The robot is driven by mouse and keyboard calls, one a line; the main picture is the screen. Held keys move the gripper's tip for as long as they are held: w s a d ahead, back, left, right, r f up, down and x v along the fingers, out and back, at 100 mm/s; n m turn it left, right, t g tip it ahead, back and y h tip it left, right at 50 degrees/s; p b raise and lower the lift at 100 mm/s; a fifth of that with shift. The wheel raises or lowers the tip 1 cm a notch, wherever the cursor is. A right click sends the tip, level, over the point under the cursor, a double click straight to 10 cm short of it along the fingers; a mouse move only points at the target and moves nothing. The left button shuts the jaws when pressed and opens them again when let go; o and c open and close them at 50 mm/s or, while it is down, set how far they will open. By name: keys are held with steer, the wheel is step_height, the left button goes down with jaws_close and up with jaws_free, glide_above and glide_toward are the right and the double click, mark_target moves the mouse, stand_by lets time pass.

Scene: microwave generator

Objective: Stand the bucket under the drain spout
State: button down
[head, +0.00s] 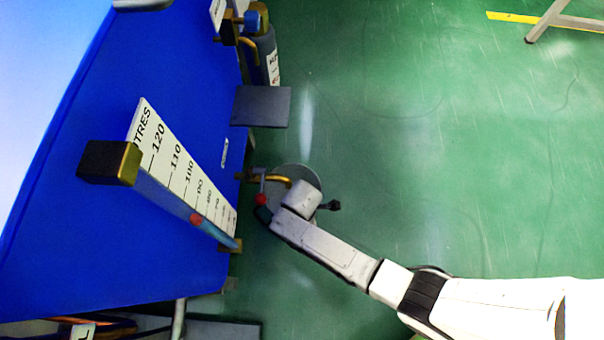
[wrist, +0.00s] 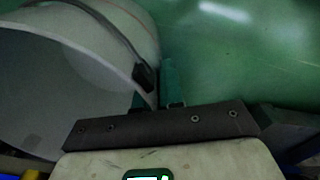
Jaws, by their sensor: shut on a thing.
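The bucket (head: 304,176) is pale grey and round. In the head view it shows partly behind my wrist, beside the blue tank. In the wrist view the bucket (wrist: 75,62) fills the left side, its open mouth visible and a dark handle strap running to a lug at its rim. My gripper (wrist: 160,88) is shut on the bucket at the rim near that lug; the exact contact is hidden. The brass drain spout (head: 276,180) sticks out from the tank's side and overlaps the bucket's left part from above. Whether the outlet is centred over the mouth is unclear.
The blue tank (head: 90,190) with a litre scale (head: 180,160) stands at left. A red knob (head: 261,199) sits by the spout, close to my wrist. A grey plate (head: 262,106) juts out above. Green floor (head: 450,150) is free to the right; a metal leg (head: 545,20) stands far right.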

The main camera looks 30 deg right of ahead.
steer(key=shift+w+f+b, duration=0.1)
steer(key=shift+f+b, duration=0.7)
steer(key=shift+f, duration=0.5)
steer(key=shift+f, duration=0.1)
steer(key=c, duration=1.3)
jaws_free()
steer(key=shift+o, duration=0.2)
step_height(320, 180, up, 12)
steer(key=p, duration=0.7)
